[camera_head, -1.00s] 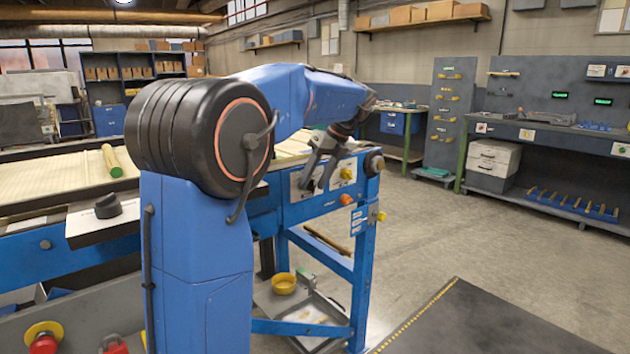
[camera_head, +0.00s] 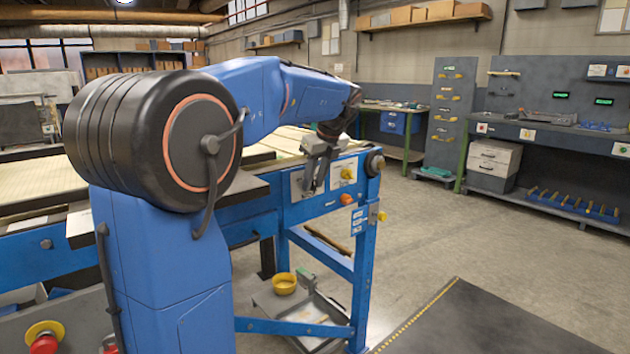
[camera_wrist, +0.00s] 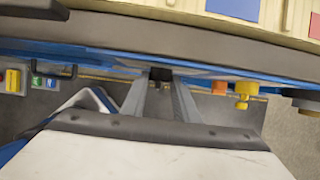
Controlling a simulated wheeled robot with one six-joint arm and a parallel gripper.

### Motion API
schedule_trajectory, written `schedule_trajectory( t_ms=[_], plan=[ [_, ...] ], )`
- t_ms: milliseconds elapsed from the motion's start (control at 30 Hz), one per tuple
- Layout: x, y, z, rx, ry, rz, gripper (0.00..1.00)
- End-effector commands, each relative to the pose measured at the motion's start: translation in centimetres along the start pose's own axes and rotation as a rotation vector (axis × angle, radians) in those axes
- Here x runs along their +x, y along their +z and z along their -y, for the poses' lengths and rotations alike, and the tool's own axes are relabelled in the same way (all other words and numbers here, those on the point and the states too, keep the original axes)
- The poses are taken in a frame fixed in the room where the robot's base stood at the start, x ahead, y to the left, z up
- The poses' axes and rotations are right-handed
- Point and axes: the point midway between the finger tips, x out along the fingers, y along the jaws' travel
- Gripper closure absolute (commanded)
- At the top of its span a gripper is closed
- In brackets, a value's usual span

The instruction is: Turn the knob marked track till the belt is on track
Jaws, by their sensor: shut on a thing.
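My gripper (camera_head: 314,178) is at a pale plate (camera_head: 297,184) on the blue side rail of the belt machine. In the wrist view its two fingers (camera_wrist: 160,86) are shut on a small black knob (camera_wrist: 160,74). The fingers hide most of this knob in the head view. I cannot read its label or tell which way it points. The cream belt (camera_head: 40,176) shows at left, partly hidden by my arm. Its edge shows at the top in the wrist view (camera_wrist: 180,12). I cannot tell whether the belt is on track.
A yellow knob (camera_head: 347,173) and an orange knob (camera_head: 346,199) are just right of my gripper. A round roller end (camera_head: 376,163) sits at the rail's corner.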

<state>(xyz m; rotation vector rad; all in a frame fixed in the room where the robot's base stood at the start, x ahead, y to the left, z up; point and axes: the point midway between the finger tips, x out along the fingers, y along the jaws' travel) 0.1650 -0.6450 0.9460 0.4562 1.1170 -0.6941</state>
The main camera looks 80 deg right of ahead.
Motion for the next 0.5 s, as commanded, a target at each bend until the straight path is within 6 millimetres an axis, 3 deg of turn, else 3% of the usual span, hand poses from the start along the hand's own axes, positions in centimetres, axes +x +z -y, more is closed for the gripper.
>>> schedule_trajectory(
  t_ms=[500],
  plan=[
    [0.19,-0.03,-1.32,-0.191,-0.45,0.002,0.95]
  ],
)
